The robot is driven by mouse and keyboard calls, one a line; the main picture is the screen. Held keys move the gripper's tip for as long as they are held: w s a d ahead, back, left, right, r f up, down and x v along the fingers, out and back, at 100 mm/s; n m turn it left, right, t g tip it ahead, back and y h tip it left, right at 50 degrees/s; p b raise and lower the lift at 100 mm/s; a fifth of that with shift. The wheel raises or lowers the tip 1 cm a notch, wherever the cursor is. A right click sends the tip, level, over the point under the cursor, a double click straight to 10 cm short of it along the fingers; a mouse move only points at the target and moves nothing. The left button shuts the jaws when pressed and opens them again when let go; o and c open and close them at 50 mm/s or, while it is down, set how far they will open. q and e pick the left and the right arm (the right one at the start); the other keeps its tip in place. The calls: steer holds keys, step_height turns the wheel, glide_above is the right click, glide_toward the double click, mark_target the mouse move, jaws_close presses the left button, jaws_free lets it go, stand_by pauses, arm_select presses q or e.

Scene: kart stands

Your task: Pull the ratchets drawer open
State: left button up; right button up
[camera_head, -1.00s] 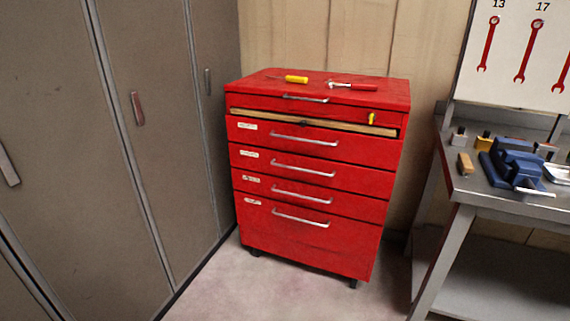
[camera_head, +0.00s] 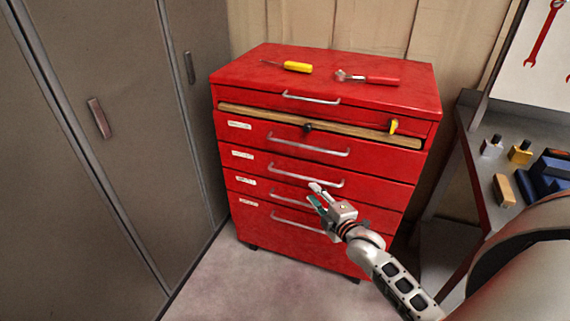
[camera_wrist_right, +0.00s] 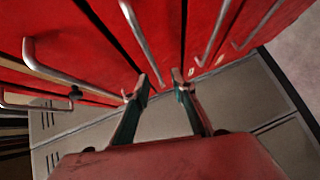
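The red tool cabinet (camera_head: 300,85) has several drawers stacked on its front, each with a silver bar handle. The label strips at their left ends are too small to read, so I cannot tell which drawer is the ratchets one. My right gripper (camera_head: 316,195) is in front of the lower drawers, by the handle (camera_head: 290,197) of the second drawer from the bottom, partly covering it. In the right wrist view the fingers (camera_wrist_right: 160,87) are apart with nothing between them. A handle (camera_wrist_right: 140,42) runs close to the left finger; contact is unclear. My left gripper is out of view.
A yellow-handled screwdriver (camera_head: 297,66) and a red-handled ratchet (camera_head: 380,80) lie on the cabinet top. A wooden strip (camera_head: 260,112) with a black knob sits below the top drawer. Grey lockers (camera_head: 90,190) stand left; a workbench (camera_head: 480,150) stands right. Floor in front is clear.

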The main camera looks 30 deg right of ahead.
mark_target(304, 178)
steer(key=w, duration=0.3)
steer(key=w+b, duration=0.1)
steer(key=w, duration=0.2)
steer(key=w+d, duration=0.1)
steer(key=w, duration=0.2)
steer(key=shift+f, duration=0.15)
steer(key=shift+w, duration=0.1)
jaws_close()
